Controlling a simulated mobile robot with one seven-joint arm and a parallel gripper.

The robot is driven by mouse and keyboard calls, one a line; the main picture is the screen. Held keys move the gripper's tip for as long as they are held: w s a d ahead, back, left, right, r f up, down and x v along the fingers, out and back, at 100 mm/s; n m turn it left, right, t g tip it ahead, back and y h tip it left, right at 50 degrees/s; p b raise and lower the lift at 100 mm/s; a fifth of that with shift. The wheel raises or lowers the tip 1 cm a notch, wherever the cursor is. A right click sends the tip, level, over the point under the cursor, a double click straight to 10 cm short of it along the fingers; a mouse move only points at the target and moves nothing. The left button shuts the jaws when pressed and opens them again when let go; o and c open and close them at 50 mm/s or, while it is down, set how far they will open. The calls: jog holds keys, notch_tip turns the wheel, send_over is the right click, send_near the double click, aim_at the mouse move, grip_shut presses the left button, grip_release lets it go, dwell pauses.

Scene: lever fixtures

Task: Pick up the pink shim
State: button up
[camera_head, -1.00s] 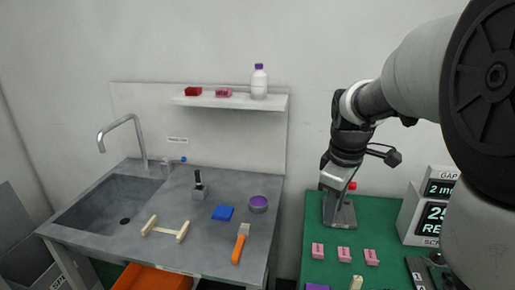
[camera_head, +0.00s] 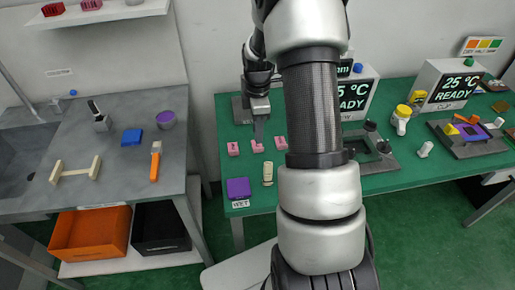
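Three small pink blocks with dark marks stand in a row on the green table: a left one (camera_head: 233,148), a middle one (camera_head: 257,146) and a right one (camera_head: 281,142). Another pink block (camera_head: 91,4) lies on the wall shelf. I cannot tell which is the shim. My gripper (camera_head: 259,132) points down just behind the middle block on the table, near a grey fixture (camera_head: 239,112). Its fingers are too small and overlapped to show whether they are open, and I see nothing pink in them. My arm hides part of the table to the right.
A purple pad (camera_head: 238,188) and a cream peg (camera_head: 268,174) are at the green table's front left. Display boxes (camera_head: 446,86) stand at the back. A grey sink bench (camera_head: 110,165) is at left, with orange (camera_head: 90,234) and black bins below.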

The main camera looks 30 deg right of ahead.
aim_at(257, 145)
jog(key=f, duration=0.6)
jog(key=shift+s+a+f, duration=0.1)
jog(key=shift+a+f, duration=0.15)
grip_shut()
